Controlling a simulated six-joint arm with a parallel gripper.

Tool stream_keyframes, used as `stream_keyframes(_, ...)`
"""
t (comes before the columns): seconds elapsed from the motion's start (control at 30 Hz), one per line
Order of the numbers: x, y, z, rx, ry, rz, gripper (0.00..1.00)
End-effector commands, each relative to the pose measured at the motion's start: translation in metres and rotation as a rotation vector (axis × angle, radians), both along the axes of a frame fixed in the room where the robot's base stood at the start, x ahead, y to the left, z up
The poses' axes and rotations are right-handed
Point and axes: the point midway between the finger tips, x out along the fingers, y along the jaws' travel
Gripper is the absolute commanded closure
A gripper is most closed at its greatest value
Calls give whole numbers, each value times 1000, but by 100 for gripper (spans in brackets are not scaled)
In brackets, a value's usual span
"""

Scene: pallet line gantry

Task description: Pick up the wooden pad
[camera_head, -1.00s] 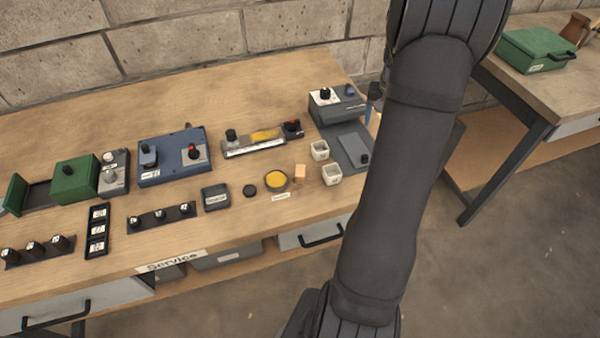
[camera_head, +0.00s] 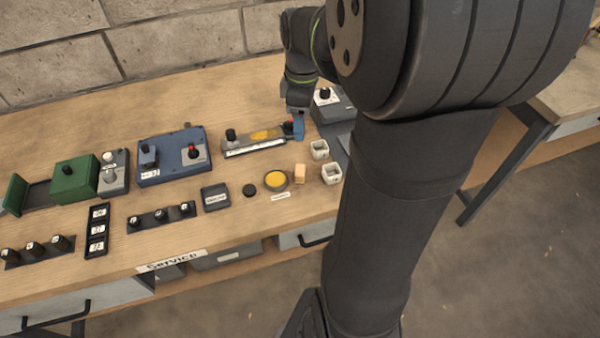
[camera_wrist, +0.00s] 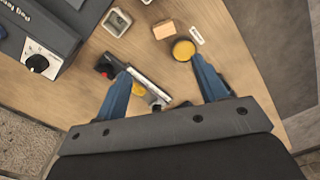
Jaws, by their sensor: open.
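The yellow-topped disc (camera_head: 275,180) is close beside the pad, with a small label in front. A grey box with a black knob (camera_wrist: 40,60) is at the left of the wrist view. The bench's front edge is near.

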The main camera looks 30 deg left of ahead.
Motion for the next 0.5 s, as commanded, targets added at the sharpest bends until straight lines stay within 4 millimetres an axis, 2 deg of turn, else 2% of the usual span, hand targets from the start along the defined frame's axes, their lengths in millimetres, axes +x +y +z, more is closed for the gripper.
stream_keyframes(0.1, -12, 4, 3, 0, 1, 93, 35)
stream_keyframes(0.2, -15, 5, -4, -2, 3, 117, 35)
stream_keyframes(0.5, -15, 4, -67, -5, 7, 113, 35)
